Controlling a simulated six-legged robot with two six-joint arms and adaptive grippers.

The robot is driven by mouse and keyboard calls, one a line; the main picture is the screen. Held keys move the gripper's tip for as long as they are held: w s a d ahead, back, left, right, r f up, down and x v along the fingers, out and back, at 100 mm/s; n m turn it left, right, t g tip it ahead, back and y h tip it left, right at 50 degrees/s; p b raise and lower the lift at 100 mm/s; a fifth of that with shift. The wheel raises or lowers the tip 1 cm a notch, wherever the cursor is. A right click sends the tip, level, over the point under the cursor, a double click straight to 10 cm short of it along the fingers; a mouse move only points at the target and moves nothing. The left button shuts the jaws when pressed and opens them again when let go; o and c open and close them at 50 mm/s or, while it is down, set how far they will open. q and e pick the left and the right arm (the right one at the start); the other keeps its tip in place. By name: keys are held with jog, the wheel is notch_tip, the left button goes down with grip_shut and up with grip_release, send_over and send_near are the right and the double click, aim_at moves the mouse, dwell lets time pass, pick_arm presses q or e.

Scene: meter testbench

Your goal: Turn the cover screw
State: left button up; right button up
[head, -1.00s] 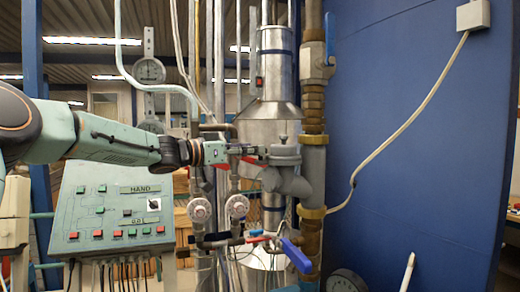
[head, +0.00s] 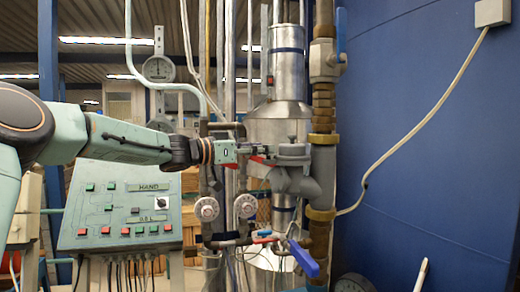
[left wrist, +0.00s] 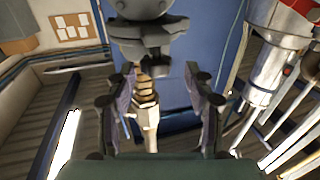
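The grey fitting (head: 292,155) is on the vertical pipe beside the blue wall, with a small cover screw (head: 292,138) standing on its round cap. My left gripper (head: 270,151) comes in from the left, level with the cap and close to its left side. In the left wrist view, which looks upside down, my left gripper's fingers (left wrist: 164,76) are spread apart. The fitting (left wrist: 140,38) is at the top there, and the screw (left wrist: 162,70) appears between the fingertips, untouched in the picture. My right gripper is not in view.
A control panel (head: 120,207) stands at the left below my arm. Round white valves (head: 206,209) and a blue-handled valve (head: 303,257) are below the fitting. A silver tank (head: 277,130) is behind the gripper. The blue wall (head: 430,170) fills the right.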

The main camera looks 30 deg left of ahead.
pick_arm(q)
jog(key=shift+s+a+r, duration=0.1)
jog(key=shift+s, duration=0.15)
jog(key=shift+c, duration=1.4)
jog(key=shift+w+d, duration=0.3)
jog(key=shift+d, duration=0.2)
jog(key=c, duration=0.3)
jog(key=shift+w, duration=0.1)
jog(key=shift+c, duration=0.7)
jog(key=shift+a+f, duration=0.1)
jog(key=shift+f, duration=0.1)
grip_shut()
